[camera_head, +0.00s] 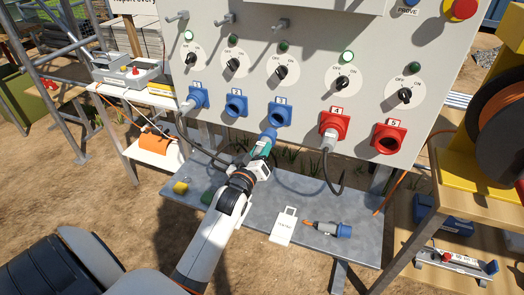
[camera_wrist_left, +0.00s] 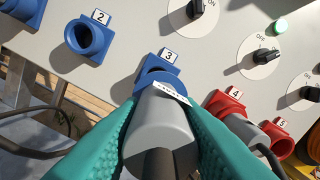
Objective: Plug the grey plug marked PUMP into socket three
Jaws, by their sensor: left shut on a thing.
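My left gripper (camera_head: 262,152), with green fingers, is shut on the grey plug (camera_wrist_left: 165,125). The plug has a white label (camera_wrist_left: 172,93), its lettering too small to read, and a blue front end (camera_head: 268,137). Socket three (camera_head: 281,113) is blue, under a number 3 plate, and also shows in the left wrist view (camera_wrist_left: 157,65). My right gripper is in neither view.
Socket two (camera_head: 236,104) is empty. Socket one (camera_head: 196,97) and red socket four (camera_head: 334,124) hold cabled plugs; red socket five (camera_head: 389,138) is open. On the grey shelf (camera_head: 255,235) lie a white tag (camera_head: 284,226) and a blue-ended plug (camera_head: 328,229).

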